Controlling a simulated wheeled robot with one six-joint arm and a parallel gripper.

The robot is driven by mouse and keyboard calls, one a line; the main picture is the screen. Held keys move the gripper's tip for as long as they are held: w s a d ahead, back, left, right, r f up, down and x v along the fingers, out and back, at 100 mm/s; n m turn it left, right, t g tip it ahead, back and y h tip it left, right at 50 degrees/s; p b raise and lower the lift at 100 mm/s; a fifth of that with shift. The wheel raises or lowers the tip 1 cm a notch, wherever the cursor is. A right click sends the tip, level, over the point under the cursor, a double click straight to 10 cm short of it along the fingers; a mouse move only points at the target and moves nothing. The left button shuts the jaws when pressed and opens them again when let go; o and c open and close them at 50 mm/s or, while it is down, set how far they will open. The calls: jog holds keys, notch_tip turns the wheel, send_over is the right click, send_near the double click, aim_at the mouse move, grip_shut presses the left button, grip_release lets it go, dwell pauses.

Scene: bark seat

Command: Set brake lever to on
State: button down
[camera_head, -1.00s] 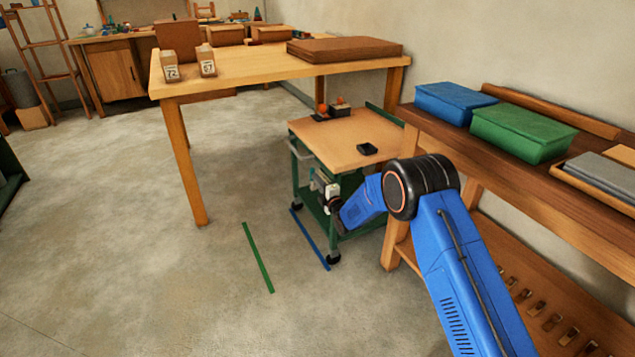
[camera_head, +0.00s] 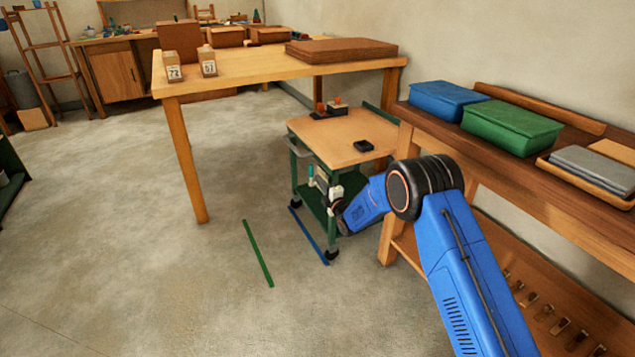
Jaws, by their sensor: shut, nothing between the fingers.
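A green-framed cart with a wooden top (camera_head: 335,136) stands between the tall table and the bench. My gripper (camera_head: 322,184) is shut and small in the picture, at the near side of the cart, below its top and above its green lower shelf (camera_head: 312,206). A small teal upright piece (camera_head: 310,172) shows just left of my gripper. I cannot tell whether it is the brake lever or whether my gripper touches it. No brake lever can be made out for certain, and my arm hides part of the cart's right side.
A black dish (camera_head: 363,146) and a dark tray with small orange-red items (camera_head: 328,110) lie on the cart top. Blue (camera_head: 322,247) and green (camera_head: 257,252) floor strips lie in front. The wooden bench (camera_head: 520,190) stands close right of my arm.

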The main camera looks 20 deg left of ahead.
jog(key=r+v, duration=0.1)
jog(key=v, duration=0.8)
jog(key=w+d+r+m+h, duration=0.3)
jog(key=d+r+m+h, duration=0.35)
jog(key=d+r, duration=1.1)
jog(key=s+d+r+m+g+h, duration=0.15)
jog(key=s+d+r+m, duration=0.3)
jog(key=d, duration=0.65)
jog(key=s+d+r+m+t+h, duration=0.1)
jog(key=s+d+r+m+h, duration=0.3)
jog(key=d, duration=0.7)
jog(key=s+d+r+m+g+h, duration=0.1)
jog(key=s+d+m+g, duration=0.15)
jog(key=s+d, duration=0.65)
jog(key=s+d+r+m+g+h, duration=0.15)
jog(key=s+d+m, duration=0.25)
jog(key=s+d, duration=0.55)
jog(key=s+d+f+m+g, duration=0.1)
jog(key=s+m, duration=0.1)
jog(key=s, duration=0.7)
jog(key=s+d+f+m+g, duration=0.1)
jog(key=s+d+f+m, duration=0.1)
jog(key=s, duration=0.8)
jog(key=s+d+f+m+g, duration=0.1)
jog(key=s+d+m, duration=0.1)
jog(key=s, duration=0.7)
jog(key=shift+s+d+f, duration=0.2)
jog(key=shift+s+f, duration=0.05)
jog(key=shift+f, duration=0.05)
jog(key=shift+m, duration=0.25)
